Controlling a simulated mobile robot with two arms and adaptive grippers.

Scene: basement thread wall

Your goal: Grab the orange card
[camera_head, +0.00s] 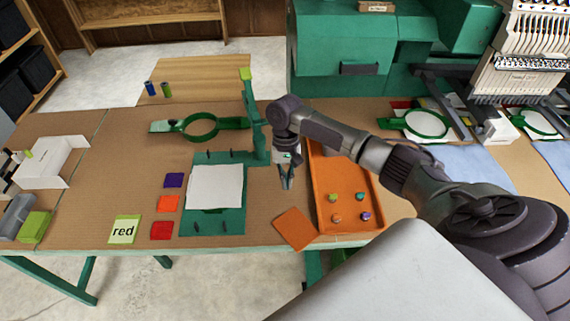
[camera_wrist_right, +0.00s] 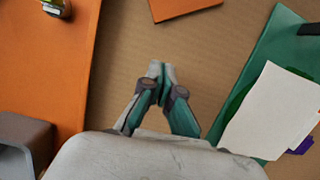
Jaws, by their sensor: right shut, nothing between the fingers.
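A flat orange card (camera_head: 295,229) lies on the brown table by the front edge, beside the near left corner of the orange tray (camera_head: 346,175). Its edge also shows at the top of the right wrist view (camera_wrist_right: 182,7). A smaller orange square (camera_head: 168,203) lies between a purple square (camera_head: 174,180) and a red square (camera_head: 161,230), left of the green hoop frame. My right gripper (camera_head: 287,184) is shut and empty, pointing down between the frame and the tray, farther back than the orange card and apart from it. Its closed fingertips (camera_wrist_right: 162,72) show in the wrist view. My left gripper is out of view.
The green frame (camera_head: 239,222) with white fabric (camera_head: 215,185) stands left of my right gripper. Several small spools sit in the tray. Bare table surrounds the orange card's left side.

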